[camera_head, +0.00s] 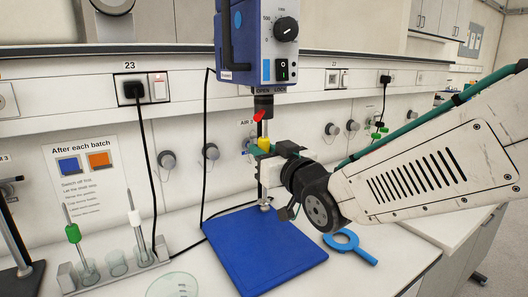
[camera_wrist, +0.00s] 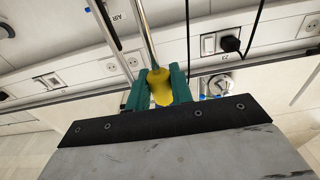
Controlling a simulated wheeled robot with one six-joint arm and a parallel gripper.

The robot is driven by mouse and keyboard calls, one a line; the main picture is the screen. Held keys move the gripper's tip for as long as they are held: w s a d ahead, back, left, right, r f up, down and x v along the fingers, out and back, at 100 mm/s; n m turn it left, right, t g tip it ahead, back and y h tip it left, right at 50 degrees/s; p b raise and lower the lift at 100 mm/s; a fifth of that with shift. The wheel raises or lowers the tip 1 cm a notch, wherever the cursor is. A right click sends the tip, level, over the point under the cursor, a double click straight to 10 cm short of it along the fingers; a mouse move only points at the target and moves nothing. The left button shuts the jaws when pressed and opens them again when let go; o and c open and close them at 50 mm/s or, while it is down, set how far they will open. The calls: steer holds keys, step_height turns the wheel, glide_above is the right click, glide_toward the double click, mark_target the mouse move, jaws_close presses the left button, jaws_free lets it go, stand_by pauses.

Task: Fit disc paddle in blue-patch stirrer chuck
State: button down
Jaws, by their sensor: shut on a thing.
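The stirrer (camera_head: 256,40) is a blue and grey motor head with blue patches and a dial. Its dark chuck (camera_head: 263,101) hangs below, with a red lever (camera_head: 260,115) pointing left, under the OPEN side of an OPEN/LOCK label. My gripper (camera_head: 266,150) is shut on the yellow collar (camera_head: 263,142) of a paddle, upright below the chuck. The collar also shows between green fingertips in the wrist view (camera_wrist: 160,88). The shaft top reaches close to the chuck; I cannot tell whether it is inside. A small disc (camera_head: 265,206) shows low down, above the blue base.
The blue base plate (camera_head: 262,252) lies under the stirrer. A rack (camera_head: 110,274) at left holds paddles with green (camera_head: 73,233) and white (camera_head: 134,217) collars. A glass dish (camera_head: 172,286) stands in front. A blue ring-shaped tool (camera_head: 345,243) lies at right. Black cables hang along the wall.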

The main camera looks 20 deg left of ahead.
steer(key=shift+r, duration=0.9)
steer(key=c, duration=1.1)
jaws_free()
steer(key=shift+c, duration=0.2)
